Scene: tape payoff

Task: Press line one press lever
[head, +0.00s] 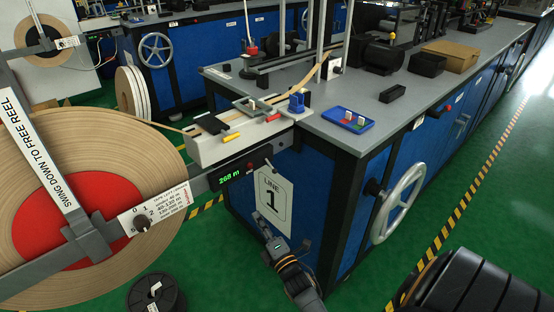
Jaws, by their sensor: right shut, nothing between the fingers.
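The line 1 tape station sits on the near corner of the workbench, above a white "LINE 1" sign (272,201). On its pale block (208,150) are a grey lever-like bar (252,108), a yellow handle (232,138), a red handle (273,118) and a blue part (296,102). I cannot tell for sure which one is the press lever. My right gripper (268,228) is shut and empty, low in front of the bench, just below the sign and apart from the levers. My left gripper is not in view.
A large tape reel (165,190) with a red hub and a "swing down to free reel" arm (38,150) fills the left. A handwheel (398,202) juts from the bench's right side. A blue tray (347,120) lies on the bench.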

